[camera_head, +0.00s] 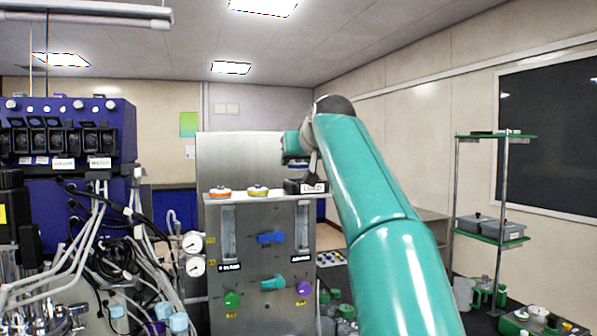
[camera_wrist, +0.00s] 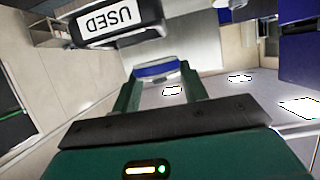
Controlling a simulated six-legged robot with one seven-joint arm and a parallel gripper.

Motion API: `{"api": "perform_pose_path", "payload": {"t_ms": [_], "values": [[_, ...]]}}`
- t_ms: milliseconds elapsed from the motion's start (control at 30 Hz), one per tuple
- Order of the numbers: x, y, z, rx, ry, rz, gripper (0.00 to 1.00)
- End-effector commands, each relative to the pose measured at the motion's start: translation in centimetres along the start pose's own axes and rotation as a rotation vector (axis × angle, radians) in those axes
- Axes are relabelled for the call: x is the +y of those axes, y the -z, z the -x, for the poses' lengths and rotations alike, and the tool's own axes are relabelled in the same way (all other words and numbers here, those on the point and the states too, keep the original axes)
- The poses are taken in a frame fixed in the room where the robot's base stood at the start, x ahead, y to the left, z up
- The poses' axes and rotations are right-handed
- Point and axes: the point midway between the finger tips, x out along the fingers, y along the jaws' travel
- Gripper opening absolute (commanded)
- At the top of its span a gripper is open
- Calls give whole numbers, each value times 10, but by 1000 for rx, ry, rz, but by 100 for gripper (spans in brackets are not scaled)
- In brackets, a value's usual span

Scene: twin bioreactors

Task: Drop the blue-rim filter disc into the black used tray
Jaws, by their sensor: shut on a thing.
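My gripper (camera_head: 296,155) is above the right part of the steel cabinet's top. In the wrist view, its two green fingers (camera_wrist: 160,88) are shut on the blue-rim filter disc (camera_wrist: 157,71). The disc shows in the head view only as a thin blue strip under the gripper (camera_head: 298,166). The black used tray (camera_head: 292,187), with a white USED label, sits on the cabinet's top right, just below the gripper. In the wrist view the tray (camera_wrist: 88,42) appears upside down, close to the disc, with a visible gap. The tray's inside is hidden.
An orange-rim disc (camera_head: 220,192) and a yellow-rim disc (camera_head: 258,190) sit on the cabinet top, left of the tray. The steel cabinet (camera_head: 258,225) has gauges and coloured valves. A blue pump unit (camera_head: 70,180) with hoses stands left. A shelf rack (camera_head: 490,190) stands right.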

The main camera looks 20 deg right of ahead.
Motion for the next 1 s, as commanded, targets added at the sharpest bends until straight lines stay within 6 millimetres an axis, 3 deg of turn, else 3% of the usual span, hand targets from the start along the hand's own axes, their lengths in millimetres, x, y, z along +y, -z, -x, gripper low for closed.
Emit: {"api": "perform_pose_path", "payload": {"t_ms": [300,633,667,767,1000], "values": [[0,-25,-9,0,0,-1,22],[0,-27,-10,0,0,-1,22],[0,-27,-10,0,0,-1,47],[0,-27,-10,0,0,-1,65],[0,-27,-10,0,0,-1,65]]}}
